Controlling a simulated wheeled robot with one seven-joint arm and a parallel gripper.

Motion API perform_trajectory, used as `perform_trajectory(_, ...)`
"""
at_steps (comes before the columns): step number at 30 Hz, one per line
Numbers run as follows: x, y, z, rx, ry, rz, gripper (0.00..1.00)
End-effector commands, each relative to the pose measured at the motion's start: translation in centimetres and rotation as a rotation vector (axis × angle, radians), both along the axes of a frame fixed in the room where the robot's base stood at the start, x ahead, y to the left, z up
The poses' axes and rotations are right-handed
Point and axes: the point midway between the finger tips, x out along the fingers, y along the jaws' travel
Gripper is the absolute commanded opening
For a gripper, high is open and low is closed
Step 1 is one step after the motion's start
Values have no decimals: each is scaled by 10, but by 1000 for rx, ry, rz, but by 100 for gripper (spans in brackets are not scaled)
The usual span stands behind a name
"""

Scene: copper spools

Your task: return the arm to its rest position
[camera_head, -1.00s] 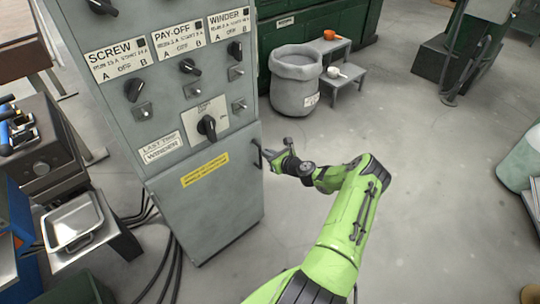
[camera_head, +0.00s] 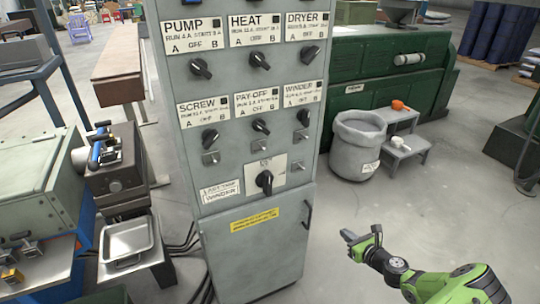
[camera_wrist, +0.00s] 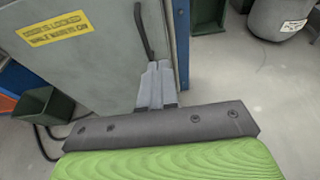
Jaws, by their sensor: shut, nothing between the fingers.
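My gripper (camera_head: 348,237) is at the lower right of the head view, at the end of my green arm. Its fingers point left toward the lower door of the grey control cabinet (camera_head: 262,255). In the wrist view the two grey fingers (camera_wrist: 157,85) lie together with nothing between them. Beyond them is the cabinet's dark door handle (camera_wrist: 144,32), which also shows in the head view (camera_head: 307,214). In the head view a gap of floor shows between the gripper and the cabinet.
A grey bin (camera_head: 358,147) and a small step stand (camera_head: 402,140) are behind my arm, before a green machine (camera_head: 385,75). A metal tray (camera_head: 126,241) is left of the cabinet. Open floor lies to the right.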

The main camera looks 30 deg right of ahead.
Motion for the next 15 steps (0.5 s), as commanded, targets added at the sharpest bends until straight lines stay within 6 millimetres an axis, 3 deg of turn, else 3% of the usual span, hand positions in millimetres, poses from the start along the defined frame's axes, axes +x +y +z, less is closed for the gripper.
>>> perform_trajectory(4, 3, 3, 3, -15, 6, 18, 0)
perform_trajectory(7, 17, 25, 23, -129, 54, 152, 0)
perform_trajectory(12, 43, 106, 87, -541, 198, 617, 0)
perform_trajectory(15, 43, 155, 127, -807, 262, 895, 0)
